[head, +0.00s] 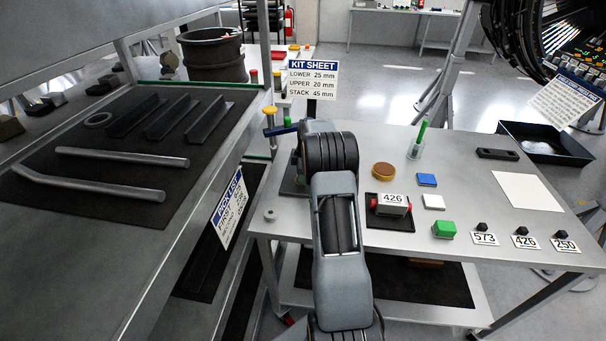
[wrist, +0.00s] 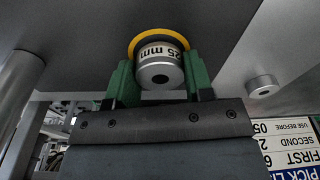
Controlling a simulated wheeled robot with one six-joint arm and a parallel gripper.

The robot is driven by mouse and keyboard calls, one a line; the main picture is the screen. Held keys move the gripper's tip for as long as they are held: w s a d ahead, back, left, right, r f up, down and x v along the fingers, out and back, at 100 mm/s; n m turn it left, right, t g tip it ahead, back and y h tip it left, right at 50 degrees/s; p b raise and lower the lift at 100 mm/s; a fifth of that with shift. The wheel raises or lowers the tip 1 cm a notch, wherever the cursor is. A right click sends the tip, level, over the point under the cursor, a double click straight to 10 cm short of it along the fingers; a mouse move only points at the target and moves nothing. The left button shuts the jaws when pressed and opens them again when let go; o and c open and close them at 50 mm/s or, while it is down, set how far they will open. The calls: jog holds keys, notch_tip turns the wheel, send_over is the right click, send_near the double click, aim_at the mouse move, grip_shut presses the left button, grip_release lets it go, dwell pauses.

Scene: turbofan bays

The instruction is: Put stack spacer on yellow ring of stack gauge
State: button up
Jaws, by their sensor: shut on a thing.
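In the wrist view my gripper (wrist: 158,76) has its green fingers closed on both sides of a grey cylindrical spacer (wrist: 160,78). The spacer has a hole in its end and a white label reading 25 mm. A yellow ring (wrist: 146,37) shows just beyond the spacer, partly hidden by it; I cannot tell whether they touch. A second, smaller grey spacer (wrist: 262,86) stands apart on the metal surface; it also shows at the table's left corner in the head view (head: 270,214). In the head view my arm hides the gripped spacer and the yellow ring.
A kit sheet sign (head: 313,78) stands behind my arm, listing stack 45 mm. A bench (head: 215,165) with a pick list sign borders the left.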

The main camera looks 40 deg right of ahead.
jog(key=shift+f, duration=0.1)
jog(key=o, duration=1.2)
notch_tip(320, 180, up, 12)
jog(key=s+a+r+m, duration=0.2)
jog(key=a+r, duration=0.1)
jog(key=a, duration=0.2)
jog(key=s+a+r+m, duration=0.1)
jog(key=s+a+r, duration=0.2)
jog(key=a, duration=0.2)
jog(key=s+a+f+m+t+h, duration=0.1)
jog(key=s+a+f+m+t, duration=0.2)
jog(key=s+a+m, duration=0.5)
jog(key=shift+s+a+b, duration=0.3)
jog(key=shift+s+a, duration=4.1)
jog(key=shift+s, duration=1.65)
